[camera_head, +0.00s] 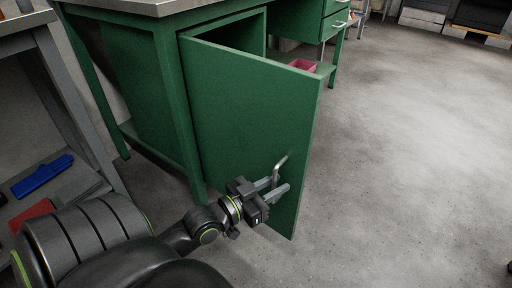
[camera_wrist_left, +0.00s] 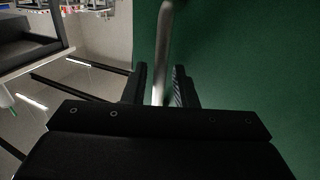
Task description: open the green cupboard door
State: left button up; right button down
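The green cupboard door (camera_head: 245,118) stands swung part way out from the green cabinet, with a dark opening (camera_head: 232,38) behind its top edge. A bent metal handle (camera_head: 281,166) sits low near the door's free edge. My left gripper (camera_head: 279,187) is at the handle, its two fingers apart with the handle between them. In the left wrist view the bar (camera_wrist_left: 163,50) runs down between the fingertips (camera_wrist_left: 160,85), with a small gap seeming to show beside it. The handle's lower end is partly hidden by the fingers. My right gripper is not in view.
A grey shelf (camera_head: 72,192) with a blue item (camera_head: 42,176) and a red item (camera_head: 34,214) stands at the left. A pink-red bin (camera_head: 303,64) sits on a low green shelf behind the door. The concrete floor (camera_head: 415,150) to the right is clear.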

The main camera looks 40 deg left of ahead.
pick_arm(q)
jog(key=p+v, duration=0.1)
jog(key=v, duration=1.6)
jog(key=shift+s, duration=0.2)
